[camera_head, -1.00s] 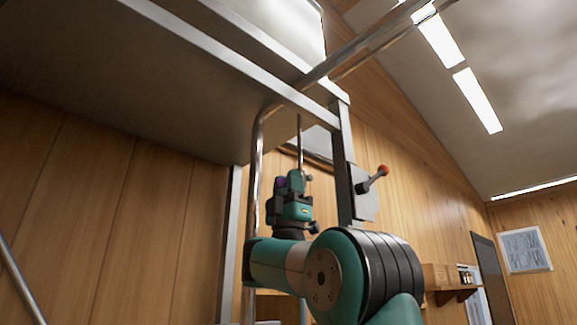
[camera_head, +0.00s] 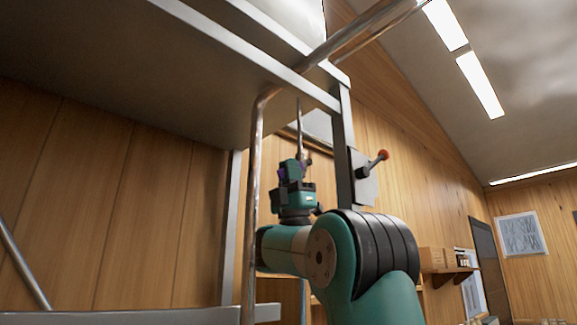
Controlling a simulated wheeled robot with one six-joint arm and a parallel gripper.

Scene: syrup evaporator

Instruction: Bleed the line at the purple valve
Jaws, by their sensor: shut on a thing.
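A small patch of purple (camera_head: 282,173), which I take for the purple valve, shows at the jaws of my gripper (camera_head: 292,170). My gripper points up and is shut on it. The jaws and wrist hide most of the valve, so its handle angle cannot be told. A thin upright pipe (camera_head: 299,125) rises just above and behind the jaws.
A large grey metal pan (camera_head: 150,85) overhangs at the upper left. A bent steel pipe (camera_head: 254,190) runs down left of my arm. A lever with a red knob (camera_head: 384,155) sits on a grey plate (camera_head: 366,185) right of my gripper. A wall shelf (camera_head: 450,271) is farther right.

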